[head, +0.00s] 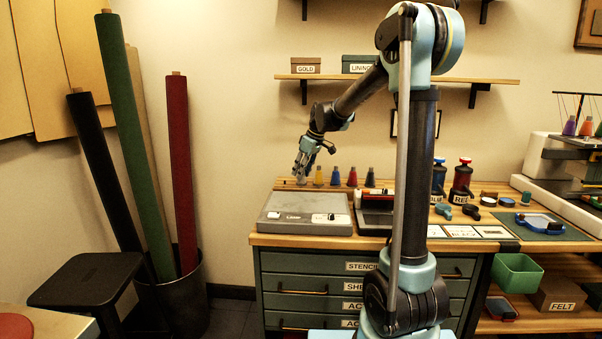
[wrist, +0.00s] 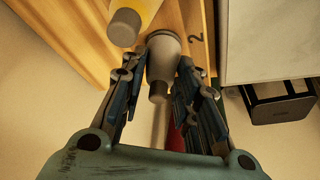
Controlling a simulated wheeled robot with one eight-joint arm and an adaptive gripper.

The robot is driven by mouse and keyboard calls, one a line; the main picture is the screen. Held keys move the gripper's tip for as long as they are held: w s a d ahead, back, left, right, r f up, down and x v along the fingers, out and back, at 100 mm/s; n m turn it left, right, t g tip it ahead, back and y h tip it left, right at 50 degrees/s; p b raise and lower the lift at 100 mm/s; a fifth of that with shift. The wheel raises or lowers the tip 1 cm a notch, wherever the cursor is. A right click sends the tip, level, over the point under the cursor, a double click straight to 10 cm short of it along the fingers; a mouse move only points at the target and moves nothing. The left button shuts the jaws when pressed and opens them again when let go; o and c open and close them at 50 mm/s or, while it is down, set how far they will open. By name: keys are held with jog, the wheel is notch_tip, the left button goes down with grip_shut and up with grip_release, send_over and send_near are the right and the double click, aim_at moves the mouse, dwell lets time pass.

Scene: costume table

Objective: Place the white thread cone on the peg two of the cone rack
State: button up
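The white thread cone (wrist: 164,62) is between the fingers of my gripper (wrist: 160,78) in the wrist view. Its wide base is against or close to the wooden cone rack (wrist: 190,15), beside the printed number 2. Its narrow grey tip points toward my palm. Slim gaps show between the cone and the fingers, so my gripper looks open around it. The peg is hidden by the cone. In the head view my gripper (head: 303,167) is directly over the cone (head: 301,181) at the rack's left end.
A yellow cone (head: 318,176) stands close beside the white one; blue (head: 335,176), red (head: 352,177) and dark (head: 370,178) cones follow to the right. A grey scale (head: 307,213) sits in front of the rack, with a dark box (head: 376,205) beside it.

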jog(key=o, duration=0.3)
jog(key=shift+o, duration=0.2)
jog(key=v, duration=1.2)
jog(key=shift+s, duration=0.15)
